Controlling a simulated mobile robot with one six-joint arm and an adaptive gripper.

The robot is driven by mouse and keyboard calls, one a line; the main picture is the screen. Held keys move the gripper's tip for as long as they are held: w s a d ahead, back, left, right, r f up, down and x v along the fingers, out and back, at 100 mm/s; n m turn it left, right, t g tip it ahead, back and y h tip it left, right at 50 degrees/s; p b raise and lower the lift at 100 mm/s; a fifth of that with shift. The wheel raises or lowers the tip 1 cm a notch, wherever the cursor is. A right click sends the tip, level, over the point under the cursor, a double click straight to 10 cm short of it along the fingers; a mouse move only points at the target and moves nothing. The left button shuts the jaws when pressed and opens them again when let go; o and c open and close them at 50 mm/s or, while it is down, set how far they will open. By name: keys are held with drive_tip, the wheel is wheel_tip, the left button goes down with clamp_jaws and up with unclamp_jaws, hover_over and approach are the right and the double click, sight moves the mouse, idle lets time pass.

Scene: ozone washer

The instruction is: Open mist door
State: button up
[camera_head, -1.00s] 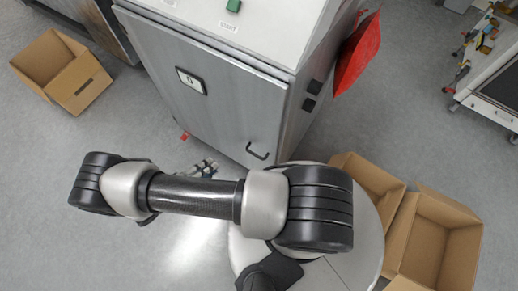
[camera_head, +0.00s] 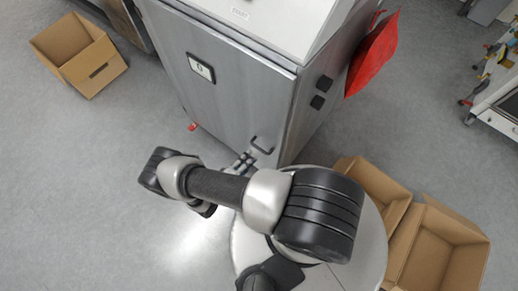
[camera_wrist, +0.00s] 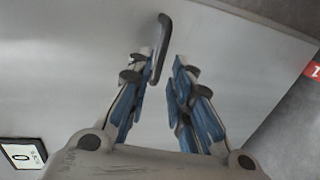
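The grey metal cabinet door (camera_head: 222,95) is closed in the head view. Its dark bar handle (camera_head: 262,146) sits near the door's lower right edge. My gripper (camera_head: 243,163) is just left of and below the handle there, partly hidden by my arm. In the wrist view the door (camera_wrist: 70,70) fills most of the background and the handle (camera_wrist: 163,38) stands at the fingertips. My gripper (camera_wrist: 163,68) is open, with a gap between its blue-padded fingers. The handle lies close to the left finger; I cannot tell if they touch.
A small display panel (camera_head: 201,68) is on the door, also in the wrist view (camera_wrist: 23,154). A red bag (camera_head: 374,55) hangs on the cabinet's right side. Open cardboard boxes stand at far left (camera_head: 98,72) and lower right (camera_head: 448,232).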

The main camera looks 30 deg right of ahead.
sight(259, 148)
drive_tip(key=b+x, duration=0.1)
drive_tip(key=x, duration=0.6)
drive_tip(key=shift+s, duration=0.1)
drive_tip(key=shift+c, duration=0.5)
clamp_jaws()
